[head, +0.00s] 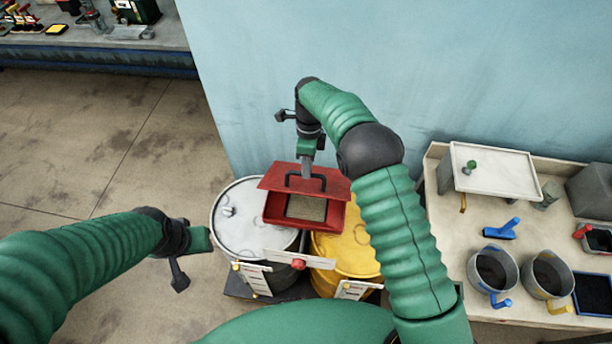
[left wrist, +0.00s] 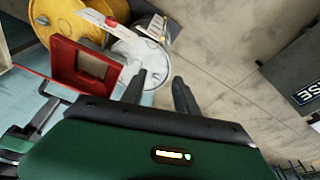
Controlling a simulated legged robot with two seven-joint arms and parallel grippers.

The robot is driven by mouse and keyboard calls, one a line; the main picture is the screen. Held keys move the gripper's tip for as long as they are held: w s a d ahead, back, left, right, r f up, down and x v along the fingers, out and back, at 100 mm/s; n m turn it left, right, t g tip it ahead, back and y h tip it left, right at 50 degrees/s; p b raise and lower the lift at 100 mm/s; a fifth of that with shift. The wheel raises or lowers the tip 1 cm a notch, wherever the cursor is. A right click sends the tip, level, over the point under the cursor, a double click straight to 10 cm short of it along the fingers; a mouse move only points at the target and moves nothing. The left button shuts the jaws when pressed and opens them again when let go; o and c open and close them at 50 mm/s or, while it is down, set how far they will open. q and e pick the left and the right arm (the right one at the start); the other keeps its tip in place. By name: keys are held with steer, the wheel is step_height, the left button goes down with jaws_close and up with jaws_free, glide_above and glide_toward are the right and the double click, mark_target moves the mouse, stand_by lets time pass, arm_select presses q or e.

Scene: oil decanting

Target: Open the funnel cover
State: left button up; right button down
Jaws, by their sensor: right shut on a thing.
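The red funnel (head: 268,212) sits over the drums, with a mesh square visible inside its frame. Its red cover (head: 275,178) with a black handle (head: 322,180) is raised at the back, leaving the mesh uncovered toward me. My right gripper (head: 306,172) reaches down from above and is shut on the cover handle. The funnel's red frame (left wrist: 55,57) also shows in the left wrist view. My left gripper (head: 183,258) is off to the left of the drums, empty; its two fingers (left wrist: 160,82) are apart in the left wrist view.
A grey-lidded drum (head: 236,225) and a yellow drum (head: 355,252) stand under the funnel, with tags in front. A blue wall (head: 430,75) is close behind. A bench (head: 455,240) with mugs and tools stands at right. The floor at left is clear.

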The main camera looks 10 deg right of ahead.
arm_select(q)
steer(key=shift+f, duration=0.1)
stand_by(0.3)
steer(key=shift+w, duration=0.1)
steer(key=shift+c, duration=1)
steer(key=w+d+f+n, duration=0.1)
steer(key=d, duration=0.1)
steer(key=w+d+f+n+t, duration=0.1)
steer(key=w+d+f, duration=0.1)
steer(key=w+d+f+n+h, duration=0.1)
steer(key=d, duration=0.1)
steer(key=shift+w+f+n, duration=0.15)
steer(key=shift+w+n, duration=0.1)
steer(key=shift+n, duration=0.15)
jaws_close()
steer(key=n+t+h, duration=0.4)
steer(key=n+t, duration=0.2)
steer(key=n, duration=1.1)
glide_toward(313, 194)
steer(key=s+f, duration=0.1)
steer(key=f, duration=0.1)
step_height(313, 194, up, 3)
steer(key=d+n+t+y, duration=0.1)
steer(key=n+t, duration=0.2)
steer(key=n, duration=0.9)
steer(key=x, duration=0.9)
steer(key=shift+w+d, duration=0.15)
steer(key=shift+w, duration=0.15)
